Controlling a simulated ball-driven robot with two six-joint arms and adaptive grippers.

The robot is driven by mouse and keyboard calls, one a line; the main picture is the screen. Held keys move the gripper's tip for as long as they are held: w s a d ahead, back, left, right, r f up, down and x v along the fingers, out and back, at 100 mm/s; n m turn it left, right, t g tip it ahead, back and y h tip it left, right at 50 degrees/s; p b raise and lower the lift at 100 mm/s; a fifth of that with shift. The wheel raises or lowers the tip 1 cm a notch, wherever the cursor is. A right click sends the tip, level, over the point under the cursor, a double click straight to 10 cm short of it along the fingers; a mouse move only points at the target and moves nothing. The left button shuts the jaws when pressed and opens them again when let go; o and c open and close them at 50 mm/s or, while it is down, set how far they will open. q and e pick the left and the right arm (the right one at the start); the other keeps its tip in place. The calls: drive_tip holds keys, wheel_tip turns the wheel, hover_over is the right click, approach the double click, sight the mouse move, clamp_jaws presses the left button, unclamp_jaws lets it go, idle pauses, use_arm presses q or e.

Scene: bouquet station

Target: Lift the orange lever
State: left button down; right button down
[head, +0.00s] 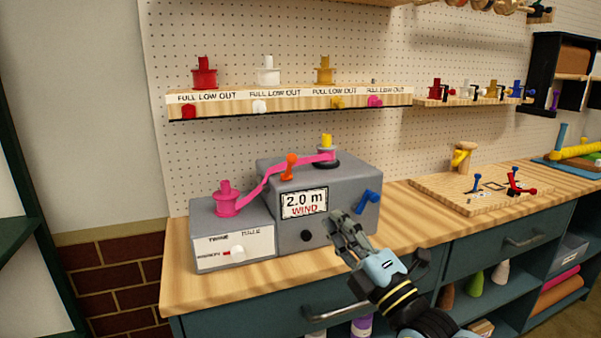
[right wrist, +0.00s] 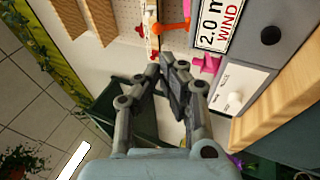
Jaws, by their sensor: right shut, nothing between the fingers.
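The orange lever (head: 290,166) sticks up at the front top edge of the grey winding machine (head: 345,180), beside the pink ribbon (head: 262,178). It also shows at the top of the right wrist view (right wrist: 172,28), beyond my fingertips. My right gripper (head: 338,220) is shut and empty in front of the machine's right part, lower and to the right of the lever and apart from it. Its closed fingers also show in the right wrist view (right wrist: 163,68). My left gripper is not in view.
A blue crank (head: 368,201) sits on the machine's right side. A pink spool (head: 225,198) stands on the lower grey box at left. A shelf (head: 290,101) with red, white and yellow spools hangs above.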

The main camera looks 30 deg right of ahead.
sight(289, 165)
drive_tip(key=p+x, duration=0.1)
drive_tip(key=x, duration=1.2)
drive_tip(key=shift+w+p, duration=0.3)
drive_tip(key=shift+p, duration=0.1)
drive_tip(key=shift+r, duration=0.15)
